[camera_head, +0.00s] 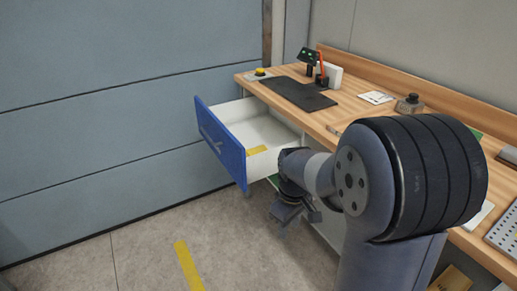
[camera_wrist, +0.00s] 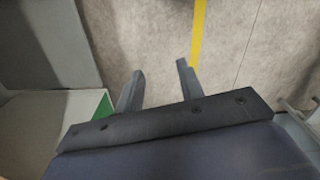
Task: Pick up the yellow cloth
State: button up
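The yellow cloth (camera_head: 257,149) is a small flat patch inside the open blue-fronted drawer (camera_head: 221,139), near its front right part. Part of the cloth may be hidden by the drawer front or my arm. My gripper (camera_head: 283,227) hangs outside the drawer, in front and to the right of it, pointing down over the floor. In the wrist view my gripper (camera_wrist: 159,76) has its two fingers apart with nothing between them. The cloth does not show in the wrist view.
A wooden workbench (camera_head: 350,112) stands above the drawer, with a black mat (camera_head: 297,93), a yellow button box (camera_head: 260,73) and a weight (camera_head: 409,103) on it. A yellow floor stripe (camera_head: 188,266) crosses the floor. The floor left of my gripper is clear.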

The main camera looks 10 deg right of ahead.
aim_at(252, 151)
jog(key=i+j+z, duration=0.25)
jog(key=i+j, duration=0.15)
jog(key=i, duration=0.25)
jog(key=i+j+z, duration=0.25)
jog(key=i+j, duration=0.25)
jog(key=i, duration=0.15)
jog(key=i+j, duration=0.2)
jog(key=i+u, duration=0.05)
jog(key=i, duration=0.05)
